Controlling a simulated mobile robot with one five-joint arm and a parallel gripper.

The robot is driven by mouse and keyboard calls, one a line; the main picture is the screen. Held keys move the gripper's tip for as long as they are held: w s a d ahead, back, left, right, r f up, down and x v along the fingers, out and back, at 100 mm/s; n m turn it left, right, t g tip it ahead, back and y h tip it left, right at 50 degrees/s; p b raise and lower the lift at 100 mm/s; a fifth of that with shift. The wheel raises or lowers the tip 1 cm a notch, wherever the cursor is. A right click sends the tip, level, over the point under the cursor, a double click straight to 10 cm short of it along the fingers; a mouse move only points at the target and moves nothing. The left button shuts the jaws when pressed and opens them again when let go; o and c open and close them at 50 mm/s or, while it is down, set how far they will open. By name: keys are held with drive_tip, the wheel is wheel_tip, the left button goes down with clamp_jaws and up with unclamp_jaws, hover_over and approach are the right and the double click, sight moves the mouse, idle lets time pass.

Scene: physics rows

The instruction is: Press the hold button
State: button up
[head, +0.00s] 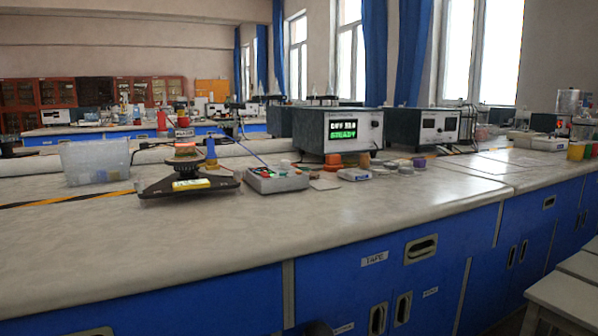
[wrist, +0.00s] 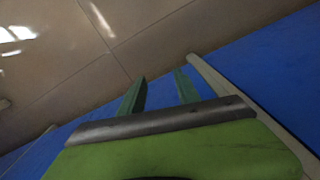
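A grey control box (head: 277,181) with several small coloured buttons on its sloped top sits on the bench in the head view. The labels are too small to read, so I cannot tell which button is hold. Behind it, an instrument with a lit display (head: 341,129) shows a white upper line and a green line reading STEADY. My gripper (wrist: 160,76) shows in the wrist view with its two green fingers apart and nothing between them. It points toward floor tiles and a blue cabinet front, away from the control box.
Left of the box stands a black device (head: 187,183) with a yellow label, and a clear plastic bin (head: 95,162). Small tubs and a white block (head: 353,175) lie to its right. The bench front (head: 190,235) is clear. Stools (head: 562,302) stand at lower right.

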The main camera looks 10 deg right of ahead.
clamp_jaws()
drive_tip(key=shift+d, duration=0.1)
idle(1.3)
